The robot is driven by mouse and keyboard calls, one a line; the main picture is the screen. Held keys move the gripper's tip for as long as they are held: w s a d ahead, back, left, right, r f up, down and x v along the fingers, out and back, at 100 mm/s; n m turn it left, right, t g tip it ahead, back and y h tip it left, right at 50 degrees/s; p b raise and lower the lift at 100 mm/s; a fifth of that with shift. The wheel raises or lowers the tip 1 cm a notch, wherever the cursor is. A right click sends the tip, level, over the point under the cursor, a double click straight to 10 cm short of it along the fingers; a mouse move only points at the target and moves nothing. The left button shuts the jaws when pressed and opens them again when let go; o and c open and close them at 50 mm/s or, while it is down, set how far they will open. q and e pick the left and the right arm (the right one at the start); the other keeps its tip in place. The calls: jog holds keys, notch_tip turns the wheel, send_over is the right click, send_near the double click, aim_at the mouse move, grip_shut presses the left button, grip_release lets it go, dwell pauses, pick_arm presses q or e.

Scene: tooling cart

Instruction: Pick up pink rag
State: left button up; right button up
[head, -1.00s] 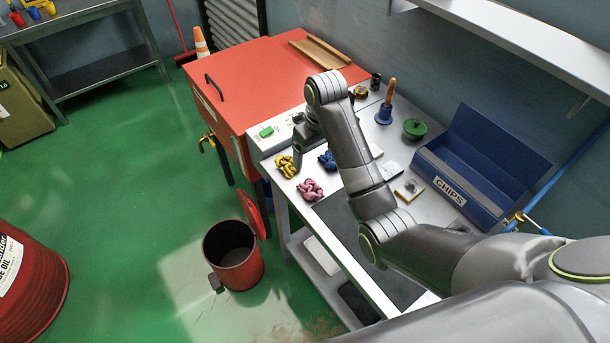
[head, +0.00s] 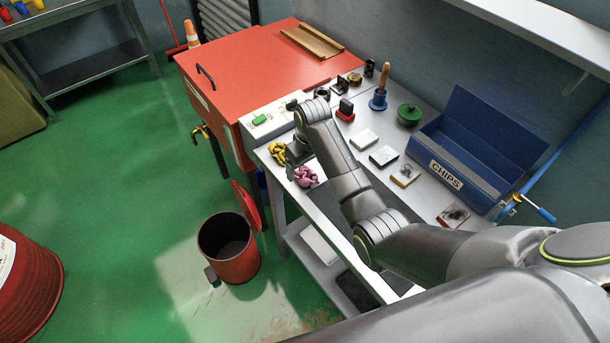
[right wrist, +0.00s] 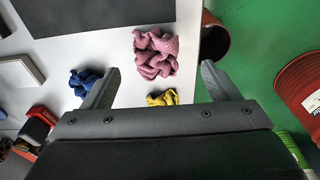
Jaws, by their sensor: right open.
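The pink rag (head: 306,176) lies crumpled near the front edge of the cart top (head: 333,220). In the right wrist view the pink rag (right wrist: 156,54) sits ahead of the fingertips, between their lines. My right gripper (right wrist: 160,72) is open and empty. In the head view the right gripper (head: 297,158) hangs over the cart by the rags, partly hidden by my own arm. A yellow rag (head: 277,152) lies just left of it and shows low between the fingers in the wrist view (right wrist: 162,97). A blue rag (right wrist: 84,82) lies beside the left finger in that view.
A blue CHIPS bin (head: 470,150), a green-lidded pot (head: 409,115) and a blue-based handled tool (head: 379,98) stand farther back on the cart. A red bin (head: 230,248) with its lid open stands on the floor in front. A red cabinet (head: 265,75) adjoins the cart.

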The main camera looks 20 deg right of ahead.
aim_at(306, 173)
jog(key=shift+w+d+f, duration=0.1)
jog(key=shift+w+f, duration=0.1)
jog(key=shift+f, duration=0.4)
jog(key=shift+w+f+p, duration=0.2)
jog(key=shift+f+p, duration=0.05)
jog(key=shift+f, duration=0.75)
jog(key=shift+w+f+p, duration=0.15)
jog(key=shift+f+p, duration=0.1)
jog(key=shift+f, duration=0.7)
jog(key=c, duration=1.1)
